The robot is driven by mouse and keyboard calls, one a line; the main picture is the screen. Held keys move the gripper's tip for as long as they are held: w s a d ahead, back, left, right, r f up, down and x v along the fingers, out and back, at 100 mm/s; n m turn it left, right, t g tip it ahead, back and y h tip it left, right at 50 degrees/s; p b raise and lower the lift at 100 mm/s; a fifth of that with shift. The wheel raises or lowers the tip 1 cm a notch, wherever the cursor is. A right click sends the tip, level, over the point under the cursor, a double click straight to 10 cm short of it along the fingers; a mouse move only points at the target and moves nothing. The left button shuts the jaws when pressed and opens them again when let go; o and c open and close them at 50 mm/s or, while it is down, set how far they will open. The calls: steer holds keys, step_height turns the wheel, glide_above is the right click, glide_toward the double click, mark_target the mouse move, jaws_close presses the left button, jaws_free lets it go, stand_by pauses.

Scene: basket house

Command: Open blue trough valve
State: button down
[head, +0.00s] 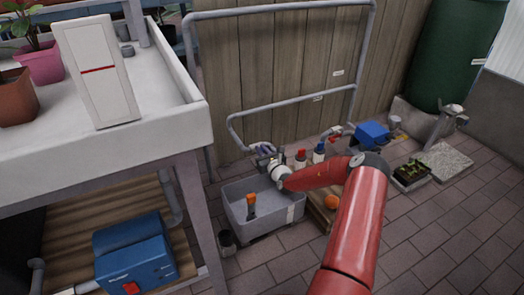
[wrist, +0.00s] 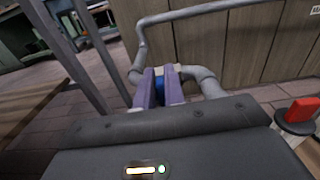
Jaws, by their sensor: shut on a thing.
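The blue valve handle (wrist: 159,92) shows in the wrist view as a small blue patch between my fingers, beside the grey pipe (wrist: 205,80). My gripper (wrist: 161,82) is shut on it, with one purplish finger on each side. The fingers hide most of the handle, so its angle cannot be told. In the head view, my gripper (head: 264,153) is at the pipe end above the back of the grey trough (head: 240,217). The valve itself is too small and covered to make out there.
An orange-topped tool (head: 251,205) stands in the trough. A wooden wall (head: 290,75) is close behind. A white bench (head: 150,125) stands at the left. Brick floor is open at the front right.

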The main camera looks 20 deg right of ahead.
steer(key=shift+a+r, duration=0.1)
steer(key=shift+a+n+p, duration=0.15)
steer(key=shift+n+p, duration=0.45)
steer(key=shift+n, duration=0.1)
steer(key=n, duration=0.2)
steer(key=a+f+n, duration=0.1)
steer(key=n, duration=0.5)
steer(key=shift+a+f, duration=0.15)
steer(key=shift+a, duration=0.2)
steer(key=n+b, duration=0.1)
steer(key=f+n+b, duration=0.1)
steer(key=n, duration=0.1)
steer(key=n+b, duration=0.1)
steer(key=n, duration=0.1)
steer(key=shift+a+f+b, duration=0.15)
steer(key=shift+a+b, duration=0.1)
steer(key=shift+b, duration=0.05)
steer(key=n+b, duration=0.3)
steer(key=shift+s+f, duration=0.1)
steer(key=shift+f, duration=0.15)
steer(key=shift+n, duration=0.3)
steer(key=c, duration=1.5)
jaws_free()
